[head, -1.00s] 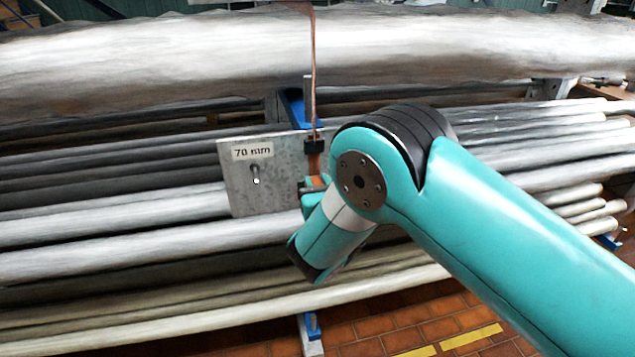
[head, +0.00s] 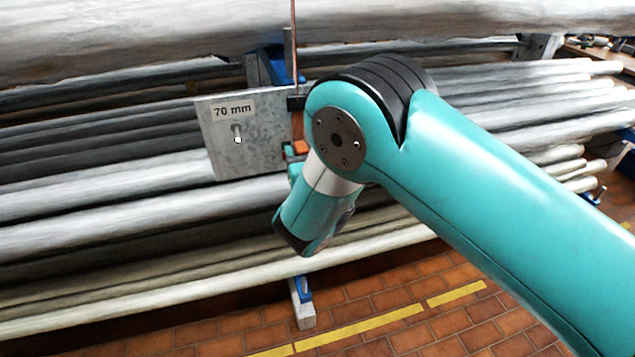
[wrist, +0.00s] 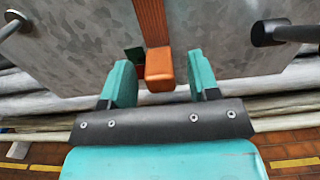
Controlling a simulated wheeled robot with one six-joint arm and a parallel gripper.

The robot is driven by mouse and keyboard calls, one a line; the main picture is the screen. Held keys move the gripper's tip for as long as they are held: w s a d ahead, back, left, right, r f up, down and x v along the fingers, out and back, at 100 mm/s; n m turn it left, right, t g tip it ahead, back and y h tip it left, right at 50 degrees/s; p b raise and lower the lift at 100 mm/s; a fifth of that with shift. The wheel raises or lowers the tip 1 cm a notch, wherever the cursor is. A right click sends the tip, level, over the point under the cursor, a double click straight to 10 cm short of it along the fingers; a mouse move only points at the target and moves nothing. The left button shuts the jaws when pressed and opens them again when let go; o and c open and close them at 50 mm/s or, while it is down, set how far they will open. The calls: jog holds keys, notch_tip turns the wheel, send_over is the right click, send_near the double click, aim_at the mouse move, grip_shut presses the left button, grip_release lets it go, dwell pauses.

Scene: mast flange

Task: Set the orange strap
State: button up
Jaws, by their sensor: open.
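The orange strap (head: 298,128) hangs down at the right edge of a grey metal plate (head: 253,155) labelled "70 mm". In the wrist view the strap (wrist: 152,22) ends in a thicker orange block (wrist: 159,69). My gripper (wrist: 157,76) is open, with one teal finger on each side of this block. Gaps show between the block and both fingers, so it is not gripped. A peg (head: 237,139) with a pale tip sticks out of the plate. In the head view my gripper (head: 294,168) is partly hidden by my own arm.
A black clip (head: 296,103) sits on the strap line at the plate's top right. Two dark pegs stand out in the wrist view, left (wrist: 12,24) and right (wrist: 268,33). Long pipes (head: 100,215) lie behind and below the plate. The brick floor (head: 400,325) is clear in front.

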jog(key=b+v, duration=1.5)
jog(key=b, duration=0.2)
jog(key=shift+s, duration=0.4)
jog(key=shift+d, duration=0.2)
jog(key=d+f+m+g+h, duration=0.35)
jog(key=d+m, duration=0.35)
jog(key=m, duration=0.3)
jog(key=d+f+m+g+h, duration=0.25)
jog(key=d+m+g, duration=0.25)
jog(key=d+m, duration=0.45)
jog(key=s+a+r+m+g+y, duration=0.2)
jog(key=s+m+g, duration=0.2)
jog(key=s, duration=0.6)
jog(key=s+a+r+m+g+y+p, duration=0.1)
jog(key=s+a+r+m+g+y, duration=0.1)
jog(key=s+m+g, duration=0.3)
jog(key=s+r+m+y, duration=0.1)
jog(key=s+m, duration=0.2)
jog(key=s, duration=0.1)
jog(key=shift+s+r+m, duration=0.25)
jog(key=shift+s+m, duration=0.1)
jog(key=shift+s, duration=0.05)
